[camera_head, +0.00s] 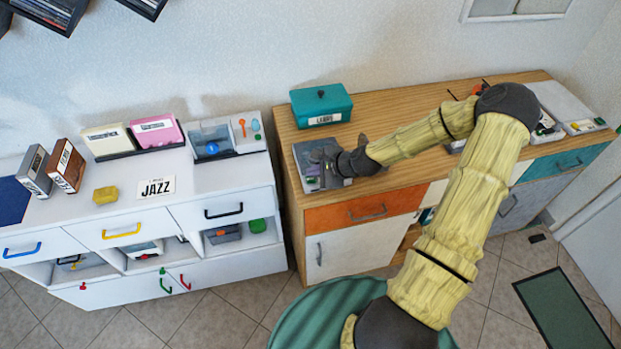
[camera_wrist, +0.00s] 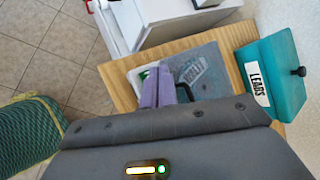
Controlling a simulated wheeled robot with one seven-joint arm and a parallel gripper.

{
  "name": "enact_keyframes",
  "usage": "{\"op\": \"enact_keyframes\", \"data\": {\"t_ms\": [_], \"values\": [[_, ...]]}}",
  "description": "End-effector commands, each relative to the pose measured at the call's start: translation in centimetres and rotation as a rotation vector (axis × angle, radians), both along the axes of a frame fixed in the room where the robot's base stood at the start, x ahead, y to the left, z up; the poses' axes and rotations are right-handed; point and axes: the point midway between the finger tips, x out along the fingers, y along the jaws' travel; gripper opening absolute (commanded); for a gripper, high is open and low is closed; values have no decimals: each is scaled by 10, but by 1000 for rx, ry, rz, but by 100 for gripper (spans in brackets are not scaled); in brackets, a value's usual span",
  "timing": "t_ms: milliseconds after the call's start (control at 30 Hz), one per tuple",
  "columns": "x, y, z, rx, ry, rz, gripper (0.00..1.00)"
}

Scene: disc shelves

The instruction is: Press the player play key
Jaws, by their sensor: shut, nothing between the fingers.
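The player is a flat grey unit (camera_head: 302,152) on the left end of the wooden cabinet top. It also shows in the wrist view (camera_wrist: 208,68), with a dark curved handle-like part on it. My gripper (camera_head: 318,168) is over the player's front part, its fingers pointing down at it. In the wrist view the purple fingers (camera_wrist: 161,86) are together and empty. A green patch (camera_wrist: 147,74), possibly the play key, shows just left of the fingers. The fingers hide part of the player; I cannot tell whether they touch it.
A teal box labelled LEADS (camera_head: 321,104) stands behind the player. A white cabinet (camera_head: 215,180) with disc boxes and a JAZZ card (camera_head: 156,187) is at the left, across a narrow gap. Wooden top right of the player (camera_head: 385,115) is partly clear beneath my arm.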

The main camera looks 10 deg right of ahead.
Motion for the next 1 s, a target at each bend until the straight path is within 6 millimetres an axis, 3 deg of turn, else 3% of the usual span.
{"op": "enact_keyframes", "data": {"t_ms": [1000], "values": [[0,0,-8,0,0,0,0]]}}
